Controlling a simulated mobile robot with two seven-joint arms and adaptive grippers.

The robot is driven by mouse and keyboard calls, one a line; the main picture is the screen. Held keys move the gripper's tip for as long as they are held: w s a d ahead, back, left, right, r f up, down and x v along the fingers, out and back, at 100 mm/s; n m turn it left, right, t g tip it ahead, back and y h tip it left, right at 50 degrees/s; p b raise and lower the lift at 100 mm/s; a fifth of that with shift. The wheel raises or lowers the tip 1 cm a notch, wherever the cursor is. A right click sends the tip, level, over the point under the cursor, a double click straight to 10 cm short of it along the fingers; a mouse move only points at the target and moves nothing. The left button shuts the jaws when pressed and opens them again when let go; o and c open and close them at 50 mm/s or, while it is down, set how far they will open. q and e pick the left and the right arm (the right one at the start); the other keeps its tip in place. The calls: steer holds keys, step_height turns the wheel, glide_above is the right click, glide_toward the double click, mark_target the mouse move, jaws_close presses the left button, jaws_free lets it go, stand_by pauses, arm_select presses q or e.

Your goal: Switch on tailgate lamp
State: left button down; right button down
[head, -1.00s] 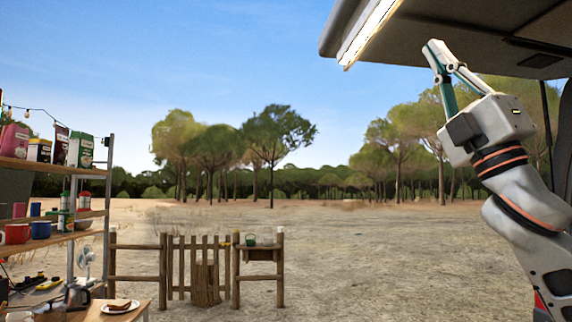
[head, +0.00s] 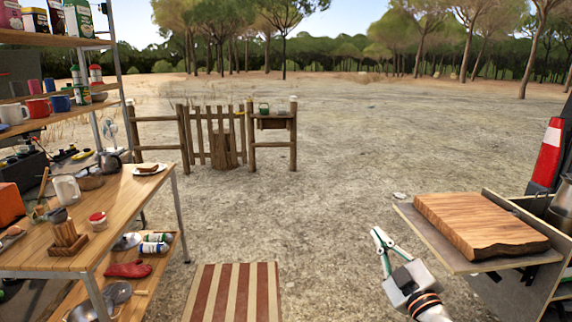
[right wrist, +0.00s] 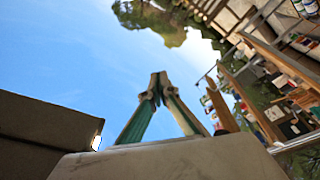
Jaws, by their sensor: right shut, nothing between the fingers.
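The tailgate and its lamp are outside the head view now. In the right wrist view, a dark panel that looks like the tailgate (right wrist: 45,130) fills the lower left, with a small bright piece at its edge that may be the end of the lamp (right wrist: 97,141). My right gripper (head: 377,236) is low at the bottom right of the head view, left of the van's pull-out shelf. Its fingers meet at the tips in the right wrist view (right wrist: 159,78), shut and empty. My left gripper is not in view.
A cutting board (head: 482,222) lies on the pull-out shelf (head: 425,231) at the right. A cluttered wooden table (head: 120,225) and shelf rack stand at the left. A striped mat (head: 233,290) lies front centre. Open ground extends to a wooden fence (head: 216,137).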

steer(key=s+a+f+m+g, duration=0.1)
steer(key=s+f+m+g, duration=0.1)
steer(key=s+f, duration=0.65)
steer(key=s+f+m+g+h, duration=0.15)
steer(key=s+f, duration=0.35)
steer(key=f, duration=0.7)
steer(key=s+a+f+m+g, duration=0.1)
steer(key=s+f+g, duration=0.2)
steer(key=s+f, duration=0.5)
steer(key=s+f+m+g, duration=0.2)
steer(key=s+f, duration=0.9)
steer(key=shift+s+a, duration=0.2)
steer(key=shift+s, duration=0.05)
steer(key=shift+m+g, duration=0.25)
